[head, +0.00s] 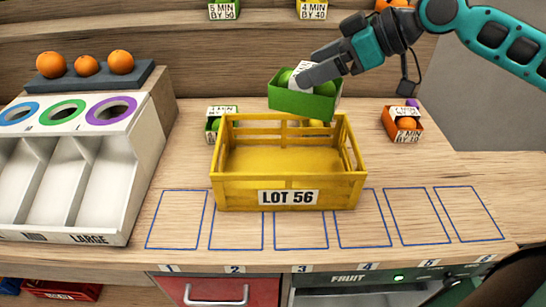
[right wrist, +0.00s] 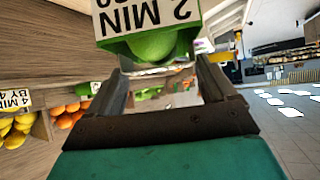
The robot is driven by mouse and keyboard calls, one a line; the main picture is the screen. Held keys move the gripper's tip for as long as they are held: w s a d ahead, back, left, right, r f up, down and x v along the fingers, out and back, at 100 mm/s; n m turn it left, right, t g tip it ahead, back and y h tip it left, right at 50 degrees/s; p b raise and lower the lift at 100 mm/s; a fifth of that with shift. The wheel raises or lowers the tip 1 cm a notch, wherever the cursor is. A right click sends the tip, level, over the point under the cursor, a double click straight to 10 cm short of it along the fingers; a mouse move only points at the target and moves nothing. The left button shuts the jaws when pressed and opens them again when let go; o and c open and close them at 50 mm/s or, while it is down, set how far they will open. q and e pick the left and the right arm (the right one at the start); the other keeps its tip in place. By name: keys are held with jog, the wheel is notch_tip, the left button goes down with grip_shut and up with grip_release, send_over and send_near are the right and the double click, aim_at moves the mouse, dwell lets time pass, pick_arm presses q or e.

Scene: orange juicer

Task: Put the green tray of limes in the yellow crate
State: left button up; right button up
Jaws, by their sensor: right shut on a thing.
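The green tray (head: 304,102) holds green limes (head: 285,77) and is up in the air above the back edge of the yellow crate (head: 342,190). My right gripper (head: 303,76) is shut on the tray, coming in from the upper right. In the right wrist view the tray (right wrist: 120,48) shows between the fingers with a lime (right wrist: 153,44) and a label reading "2 MIN". The crate is labelled "LOT 56", stands on the counter, and its visible floor is bare. My left gripper is not in view.
A white sorting bin (head: 85,180) stands left of the crate. Behind the crate are another green tray (head: 210,134) at left and an orange tray (head: 403,134) at right.

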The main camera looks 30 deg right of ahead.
jog(key=shift+w+f, duration=0.15)
jog(key=shift+w, duration=0.1)
notch_tip(320, 180, down, 19)
jog(key=shift+b, duration=1.05)
jog(key=shift+f, duration=0.3)
jog(key=shift+f, duration=0.15)
jog(key=o, duration=1.2)
jog(key=shift+s, duration=0.1)
